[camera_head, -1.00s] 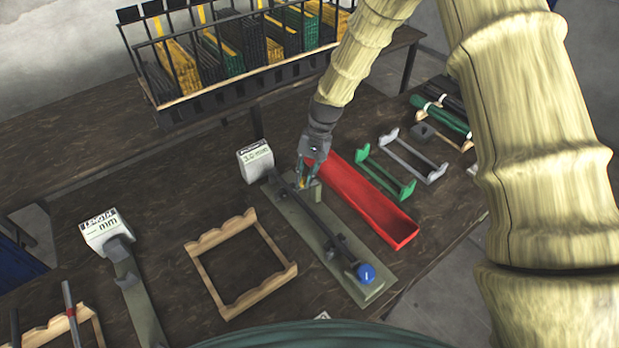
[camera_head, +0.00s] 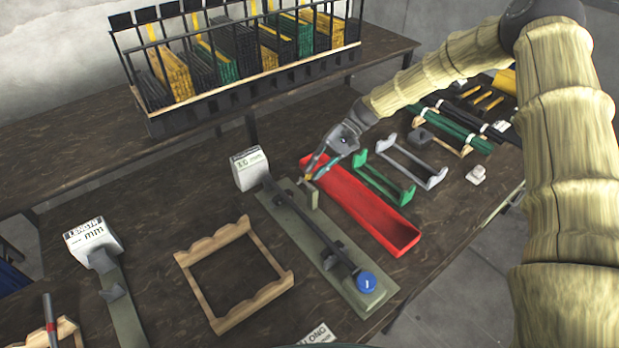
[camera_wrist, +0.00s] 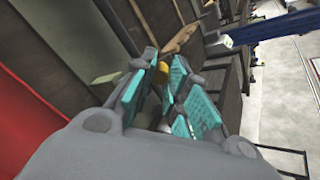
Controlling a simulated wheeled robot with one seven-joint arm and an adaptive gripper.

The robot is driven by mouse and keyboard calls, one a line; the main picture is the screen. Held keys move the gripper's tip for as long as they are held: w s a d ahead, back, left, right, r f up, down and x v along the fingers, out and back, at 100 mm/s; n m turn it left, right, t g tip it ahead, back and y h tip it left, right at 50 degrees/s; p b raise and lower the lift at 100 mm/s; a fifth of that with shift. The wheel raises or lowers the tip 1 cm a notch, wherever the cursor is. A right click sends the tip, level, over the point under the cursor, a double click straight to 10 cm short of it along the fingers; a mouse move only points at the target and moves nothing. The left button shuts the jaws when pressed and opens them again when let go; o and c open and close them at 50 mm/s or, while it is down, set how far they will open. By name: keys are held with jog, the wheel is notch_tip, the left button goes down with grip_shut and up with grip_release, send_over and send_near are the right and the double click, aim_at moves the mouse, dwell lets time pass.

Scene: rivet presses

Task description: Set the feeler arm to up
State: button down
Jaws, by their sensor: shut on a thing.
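A green-grey gauge plate (camera_head: 361,303) carries a long black bar (camera_head: 318,238), a blue knob (camera_head: 367,282) at its near end and a white display box (camera_head: 249,168) at its far end. My gripper (camera_head: 311,176) is at a small yellow-tipped piece near the plate's far end, which I take to be the feeler arm (camera_head: 308,178). In the wrist view the teal finger pads (camera_wrist: 165,88) close around its yellow tip (camera_wrist: 163,67). The fingers hide most of the feeler arm, and I cannot tell its exact angle.
A red tray (camera_head: 370,213) lies close along the plate's right side, with green (camera_head: 384,181) and grey (camera_head: 412,163) cradles beyond. A wooden frame (camera_head: 236,275) is on the left. A second gauge with a white box (camera_head: 92,241) stands farther left. A rack (camera_head: 240,85) stands behind.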

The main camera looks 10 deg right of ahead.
jog(key=shift+w+d+f+g+y+b, duration=0.2)
jog(key=shift+d+g+y+b, duration=0.2)
jog(key=shift+y+b, duration=0.4)
jog(key=shift+w+d+f+g+y+b, duration=0.2)
jog(key=shift+d+y+b, duration=0.25)
jog(key=shift+b, duration=0.5)
jog(key=shift+w+d+f+g+y+b, duration=0.2)
jog(key=shift+d+g+y+b, duration=0.25)
jog(key=shift+y+b, duration=0.35)
jog(key=shift+r, duration=0.1)
jog(key=c, duration=1.3)
grip_release()
jog(key=shift+c, duration=0.2)
jog(key=v, duration=1.2)
